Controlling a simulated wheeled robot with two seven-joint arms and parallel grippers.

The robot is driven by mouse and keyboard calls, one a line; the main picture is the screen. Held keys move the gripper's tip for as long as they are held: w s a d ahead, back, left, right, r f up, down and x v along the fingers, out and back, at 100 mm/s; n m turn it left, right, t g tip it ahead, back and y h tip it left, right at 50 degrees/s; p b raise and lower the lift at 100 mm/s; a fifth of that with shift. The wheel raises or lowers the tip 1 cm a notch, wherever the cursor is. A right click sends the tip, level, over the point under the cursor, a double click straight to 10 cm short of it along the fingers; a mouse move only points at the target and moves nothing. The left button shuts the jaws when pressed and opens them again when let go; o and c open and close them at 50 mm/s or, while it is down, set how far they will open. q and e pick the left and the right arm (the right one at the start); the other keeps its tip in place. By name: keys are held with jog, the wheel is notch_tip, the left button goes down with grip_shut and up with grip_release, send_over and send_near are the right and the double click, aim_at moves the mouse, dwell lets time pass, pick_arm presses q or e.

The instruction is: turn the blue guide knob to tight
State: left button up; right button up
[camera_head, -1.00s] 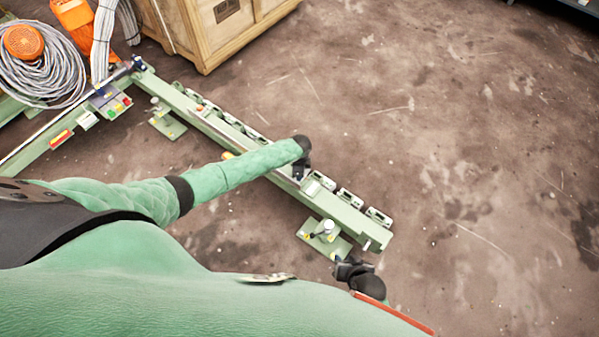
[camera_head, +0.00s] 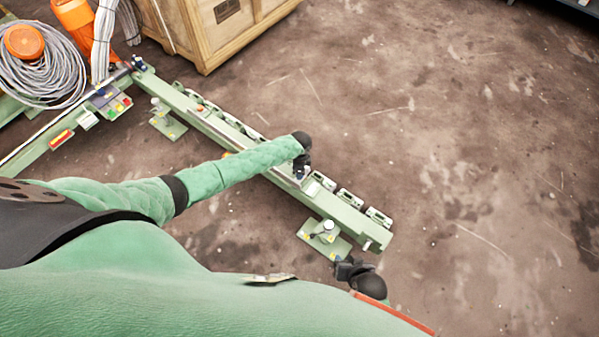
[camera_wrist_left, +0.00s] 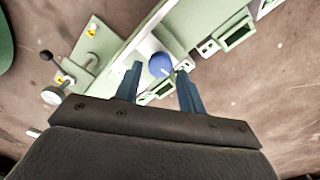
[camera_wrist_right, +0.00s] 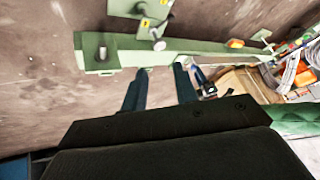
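The blue guide knob (camera_wrist_left: 160,64) shows in the left wrist view as a round blue cap on the pale green rail (camera_wrist_left: 128,60). My left gripper (camera_wrist_left: 158,70) is open, and the knob appears between its two fingertips with a gap on each side. I cannot tell how deep the fingers reach around it. In the head view my left gripper (camera_head: 301,170) is over the rail, and the knob is hidden there. My right gripper (camera_head: 348,268) is off the near end of the rail. The right wrist view shows its fingers (camera_wrist_right: 159,70) apart and empty.
Several small green brackets (camera_head: 349,198) line the far side of the rail. A foot plate with a post (camera_head: 325,232) stands near its close end. A wooden crate (camera_head: 225,25) and coiled grey cable (camera_head: 40,75) lie further back. The floor at right is clear.

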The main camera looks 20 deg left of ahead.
pick_arm(q)
notch_tip(320, 180, up, 4)
jog(key=shift+r, duration=0.6)
pick_arm(e)
jog(key=shift+w+r, duration=0.15)
jog(key=shift+r, duration=0.75)
